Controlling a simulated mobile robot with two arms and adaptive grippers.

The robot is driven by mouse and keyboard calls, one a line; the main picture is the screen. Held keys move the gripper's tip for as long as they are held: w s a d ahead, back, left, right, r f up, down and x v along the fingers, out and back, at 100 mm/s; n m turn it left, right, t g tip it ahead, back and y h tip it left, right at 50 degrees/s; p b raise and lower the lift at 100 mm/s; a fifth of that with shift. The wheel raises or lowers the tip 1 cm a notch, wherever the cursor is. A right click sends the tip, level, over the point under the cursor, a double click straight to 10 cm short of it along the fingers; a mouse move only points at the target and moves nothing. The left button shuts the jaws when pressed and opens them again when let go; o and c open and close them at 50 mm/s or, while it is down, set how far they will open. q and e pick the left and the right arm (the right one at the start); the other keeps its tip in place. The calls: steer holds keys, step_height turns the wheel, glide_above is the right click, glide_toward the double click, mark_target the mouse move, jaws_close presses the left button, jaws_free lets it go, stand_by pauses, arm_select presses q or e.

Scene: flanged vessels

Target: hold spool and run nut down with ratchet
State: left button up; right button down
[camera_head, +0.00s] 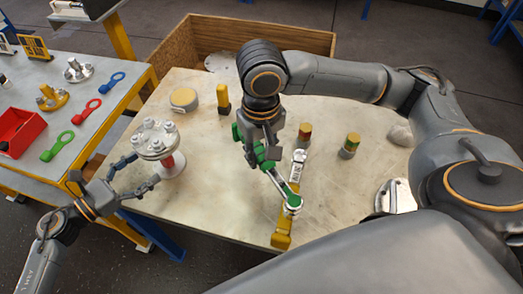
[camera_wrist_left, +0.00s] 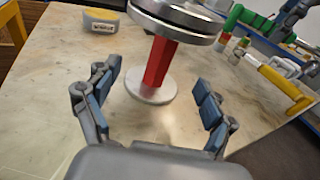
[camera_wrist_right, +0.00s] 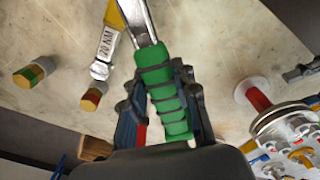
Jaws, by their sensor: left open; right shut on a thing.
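The spool has a red column (camera_head: 170,163) between a bolted silver top flange (camera_head: 155,139) and a round base flange (camera_wrist_left: 150,90); it stands upright on the table. My left gripper (camera_head: 142,171) is open, its fingers spread toward the spool. In the left wrist view the red column (camera_wrist_left: 159,62) is beyond and between the fingertips, apart from both. My right gripper (camera_head: 262,146) is shut on the green handle (camera_wrist_right: 162,88) of the ratchet, whose silver shaft (camera_wrist_right: 138,22) extends beyond the fingers. The ratchet is right of the spool. Individual nuts are too small to tell.
A yellow wrench (camera_head: 282,235) marked 20 NM lies by the ratchet's silver end. A side table (camera_head: 30,85) holds a red bin (camera_head: 18,131).

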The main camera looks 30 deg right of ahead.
mark_target(164, 167)
arm_select(q)
steer(key=b+x, duration=0.1)
steer(key=x, duration=0.3)
steer(key=shift+d, duration=0.1)
arm_select(e)
steer(key=shift+d+f, duration=0.25)
steer(key=shift+f, duration=0.25)
arm_select(q)
steer(key=shift+w+d+f+b, duration=0.1)
steer(key=shift+w+d+b, duration=0.15)
steer(key=shift+d, duration=0.2)
arm_select(e)
steer(key=shift+a+f, duration=0.15)
arm_select(q)
steer(key=shift+d, duration=0.35)
arm_select(e)
steer(key=shift+f, duration=0.1)
arm_select(q)
steer(key=c, duration=1.7)
steer(key=shift+o, duration=0.2)
